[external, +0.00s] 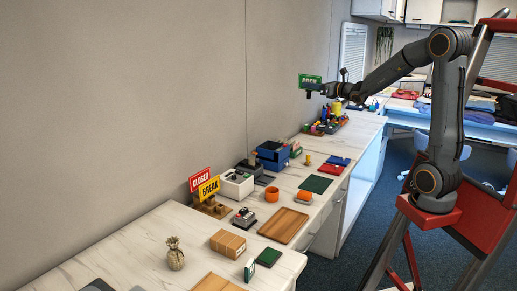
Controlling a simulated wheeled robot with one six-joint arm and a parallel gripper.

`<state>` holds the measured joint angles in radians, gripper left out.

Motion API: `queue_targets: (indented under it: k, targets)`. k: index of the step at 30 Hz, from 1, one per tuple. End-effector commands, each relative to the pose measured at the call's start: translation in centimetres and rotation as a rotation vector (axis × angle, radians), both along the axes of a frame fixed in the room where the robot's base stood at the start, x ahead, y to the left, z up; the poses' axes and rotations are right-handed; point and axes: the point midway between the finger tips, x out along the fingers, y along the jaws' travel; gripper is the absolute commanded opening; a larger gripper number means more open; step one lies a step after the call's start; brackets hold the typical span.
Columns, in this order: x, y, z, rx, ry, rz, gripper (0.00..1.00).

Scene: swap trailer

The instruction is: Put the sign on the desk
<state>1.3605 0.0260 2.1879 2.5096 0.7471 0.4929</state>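A green sign reading "OPEN" (310,79) is at my gripper (310,90), held up in the air over the far part of the desk, near the wall. The fingers are small here, but the sign sits upright at their tip and looks gripped. A red "CLOSED" sign (201,178) and a yellow "BREAK" sign (209,189) stand in a wooden holder (210,208) on the desk (130,232), against the wall. My gripper is well away from these two signs.
Near the holder are a white box (236,186), a stamp-like device (244,218), a wooden tray (283,225), a cardboard box (228,243) and a pineapple ornament (175,254). Bare desk shows at the left front.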

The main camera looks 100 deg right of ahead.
Motion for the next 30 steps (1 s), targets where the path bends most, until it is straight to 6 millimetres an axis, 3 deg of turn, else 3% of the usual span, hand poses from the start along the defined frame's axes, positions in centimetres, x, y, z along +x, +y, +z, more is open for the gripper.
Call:
queue_targets:
  k: [1,6,12,18,30]
  targets:
    - [-3.0,0.3,0.2,-0.001,-0.002,-0.06,0.0]
    - [-11.4,1.9,-0.2,-0.001,0.0,-0.244,0.0]
    - [-18.0,4.2,-1.1,-0.001,0.0,-0.394,0.0]
    - [-20.4,5.3,-1.6,-0.001,0.0,-0.452,0.0]
    - [-20.4,5.3,-1.6,-0.001,0.0,-0.453,0.0]
